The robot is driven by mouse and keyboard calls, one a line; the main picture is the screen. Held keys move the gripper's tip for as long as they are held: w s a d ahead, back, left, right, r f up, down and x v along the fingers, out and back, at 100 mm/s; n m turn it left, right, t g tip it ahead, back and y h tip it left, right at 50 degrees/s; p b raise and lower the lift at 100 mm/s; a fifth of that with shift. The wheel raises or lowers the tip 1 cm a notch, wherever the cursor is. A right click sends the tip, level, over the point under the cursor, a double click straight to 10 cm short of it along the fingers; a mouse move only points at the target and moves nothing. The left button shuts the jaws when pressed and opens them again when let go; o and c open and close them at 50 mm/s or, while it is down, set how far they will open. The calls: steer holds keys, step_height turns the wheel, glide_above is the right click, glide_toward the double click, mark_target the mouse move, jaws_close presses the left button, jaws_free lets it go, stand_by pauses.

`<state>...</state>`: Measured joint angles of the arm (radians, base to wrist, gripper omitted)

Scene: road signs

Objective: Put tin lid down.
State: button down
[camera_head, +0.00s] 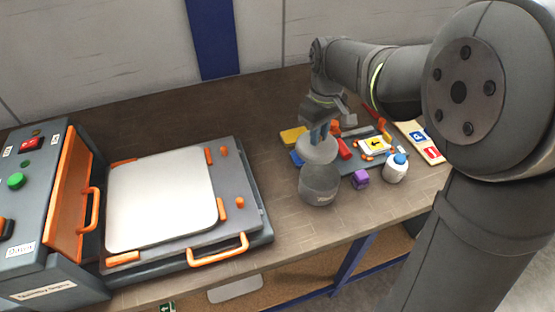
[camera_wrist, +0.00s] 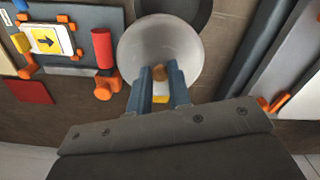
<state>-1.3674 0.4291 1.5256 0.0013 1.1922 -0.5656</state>
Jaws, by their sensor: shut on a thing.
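The tin lid (camera_head: 317,152) is a light grey round piece just behind the dark grey tin (camera_head: 320,186) in the head view. In the wrist view the lid (camera_wrist: 136,45) shows as a pale disc with a brownish knob (camera_wrist: 158,73) at its middle. My gripper (camera_head: 319,133) is above the lid, with its blue fingers shut on the knob, also seen in the wrist view (camera_wrist: 159,84). The tin (camera_wrist: 178,8) is partly hidden behind the lid there. I cannot tell whether the lid touches the table.
A grey fixture with a yellow arrow sign (camera_head: 376,145) and a red cylinder (camera_head: 344,149) is right of the lid. A press with a white plate (camera_head: 160,200) is at left; bare table lies between.

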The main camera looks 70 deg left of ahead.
steer(key=s+a+f, duration=0.2)
steer(key=s, duration=0.1)
steer(key=s+a+f, duration=0.2)
steer(key=s+f, duration=0.1)
steer(key=s, duration=0.1)
steer(key=s+a+f, duration=0.2)
steer(key=s+a, duration=0.1)
steer(key=shift+s+a+f, duration=0.1)
steer(key=shift+s+f, duration=0.25)
steer(key=shift+f, duration=1.95)
steer(key=shift+f, duration=0.15)
steer(key=c, duration=1.3)
jaws_free()
